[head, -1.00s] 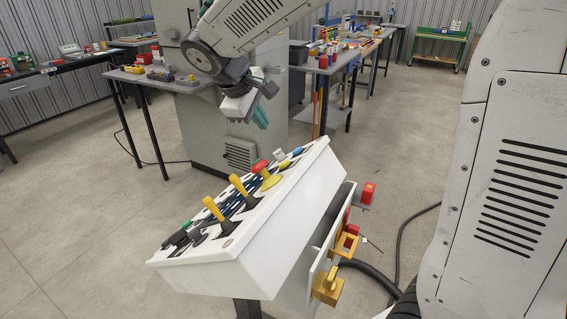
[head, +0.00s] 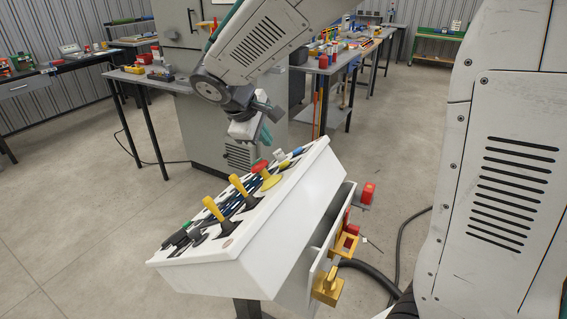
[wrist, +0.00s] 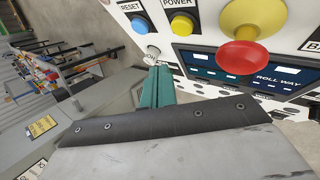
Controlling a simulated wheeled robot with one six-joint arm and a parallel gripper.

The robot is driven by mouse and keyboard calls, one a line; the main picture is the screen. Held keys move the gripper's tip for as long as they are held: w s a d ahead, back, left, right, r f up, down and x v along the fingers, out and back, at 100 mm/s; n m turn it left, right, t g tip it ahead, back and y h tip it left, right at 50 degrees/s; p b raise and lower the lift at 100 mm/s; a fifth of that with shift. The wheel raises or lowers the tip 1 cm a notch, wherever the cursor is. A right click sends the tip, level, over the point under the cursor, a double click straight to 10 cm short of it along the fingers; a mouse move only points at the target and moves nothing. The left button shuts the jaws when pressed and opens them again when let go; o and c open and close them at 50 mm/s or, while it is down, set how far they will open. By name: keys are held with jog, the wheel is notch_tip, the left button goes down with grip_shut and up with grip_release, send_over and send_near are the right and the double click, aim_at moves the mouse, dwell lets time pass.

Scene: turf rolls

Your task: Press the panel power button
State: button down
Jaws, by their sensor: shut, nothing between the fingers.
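The power button is a round yellow button (wrist: 182,24) under a POWER label at the top of the wrist view. It is on the white control panel (head: 290,215). My gripper (wrist: 157,72) has teal fingers, shut and empty, pointing toward the panel. In the wrist view the fingertips appear below the power button, close to a small silver switch (wrist: 152,52). In the head view my gripper (head: 266,134) hangs just above the panel's far end. Any contact with the panel cannot be made out.
A blue reset button (wrist: 145,24) is left of the power button. A red mushroom knob (wrist: 243,56) on a yellow base is to its right. Levers with yellow handles (head: 240,186) stand up from the panel. A grey cabinet (head: 195,135) stands behind.

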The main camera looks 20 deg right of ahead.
jog(key=shift+s+d+f, duration=0.35)
jog(key=shift+s+f, duration=0.15)
jog(key=shift+f, duration=0.2)
jog(key=shift+s+d+f, duration=0.35)
jog(key=shift+s+f, duration=0.15)
jog(key=shift+f, duration=0.2)
jog(key=shift+f, duration=0.1)
dwell(1.0)
jog(key=shift+s+d+f, duration=0.15)
jog(key=shift+s+f, duration=0.05)
jog(key=shift+s+d+f, duration=0.2)
jog(key=shift+s+f, duration=0.05)
jog(key=shift+f, duration=0.15)
dwell(0.7)
jog(key=shift+r, duration=0.1)
jog(key=shift+w+a+r, duration=0.35)
jog(key=shift+w+r, duration=0.1)
jog(key=shift+r, duration=0.15)
jog(key=w+r, duration=0.1)
jog(key=a+r, duration=0.1)
jog(key=w+a+r, duration=0.1)
jog(key=shift+w+r, duration=0.35)
jog(key=shift+r, duration=0.05)
dwell(0.4)
